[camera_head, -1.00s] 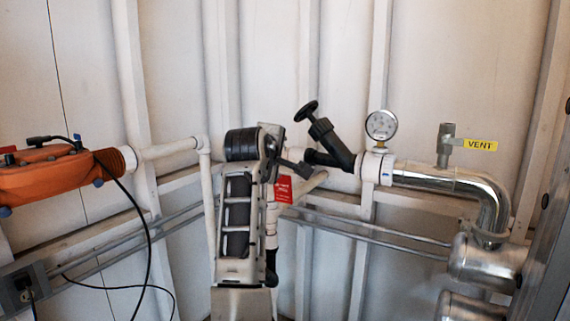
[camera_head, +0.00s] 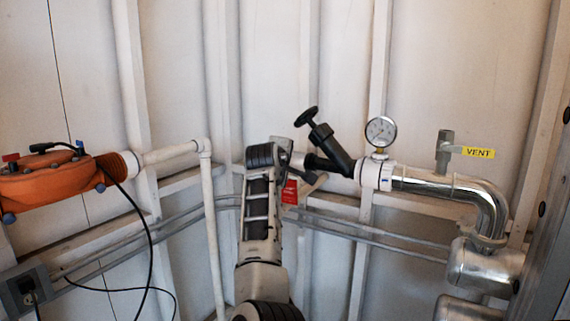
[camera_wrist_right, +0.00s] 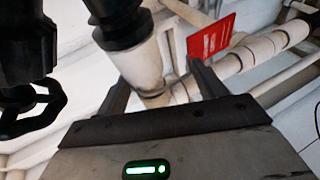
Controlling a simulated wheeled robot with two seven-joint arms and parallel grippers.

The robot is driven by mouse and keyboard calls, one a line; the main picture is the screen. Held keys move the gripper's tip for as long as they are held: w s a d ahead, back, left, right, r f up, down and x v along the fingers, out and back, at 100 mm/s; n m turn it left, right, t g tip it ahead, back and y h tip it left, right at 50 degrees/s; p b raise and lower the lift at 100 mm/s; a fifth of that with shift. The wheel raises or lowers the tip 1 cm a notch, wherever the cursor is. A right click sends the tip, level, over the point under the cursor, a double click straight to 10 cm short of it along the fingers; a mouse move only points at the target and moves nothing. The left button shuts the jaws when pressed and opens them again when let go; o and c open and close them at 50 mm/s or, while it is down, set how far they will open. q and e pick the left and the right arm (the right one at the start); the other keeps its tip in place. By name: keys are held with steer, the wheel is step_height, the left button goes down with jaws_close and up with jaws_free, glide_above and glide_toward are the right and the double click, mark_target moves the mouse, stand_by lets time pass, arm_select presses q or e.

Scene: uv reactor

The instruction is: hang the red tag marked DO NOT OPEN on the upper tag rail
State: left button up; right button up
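The red tag (camera_head: 290,191) shows partly behind my right arm, below the black angled valve. In the right wrist view the tag (camera_wrist_right: 211,37) is beside a white pipe, beyond the right-hand finger; its lettering is too blurred to read. My right gripper (camera_wrist_right: 155,75) has its two fingers apart, with a white pipe fitting beyond the gap. In the head view the arm hides most of this gripper. Two thin grey rails (camera_head: 375,240) run along the wall; I cannot tell whether the upper one is the tag rail. My left gripper is not in view.
The black valve (camera_head: 329,145), pressure gauge (camera_head: 380,131) and shiny pipe (camera_head: 440,184) with a yellow VENT label (camera_head: 478,153) stand right of my arm. An orange unit (camera_head: 50,183) with black cables is at left. The valve handwheel (camera_wrist_right: 35,110) is close to my right gripper.

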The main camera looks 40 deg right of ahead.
steer(key=shift+o, duration=1.4)
steer(key=shift+d+f, duration=0.1)
steer(key=shift+f, duration=0.1)
arm_select(q)
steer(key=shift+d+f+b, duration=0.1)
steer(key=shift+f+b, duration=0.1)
steer(key=shift+b, duration=0.5)
arm_select(e)
steer(key=v, duration=1.6)
steer(key=shift+s+d+f, duration=0.1)
steer(key=shift+s+f, duration=0.05)
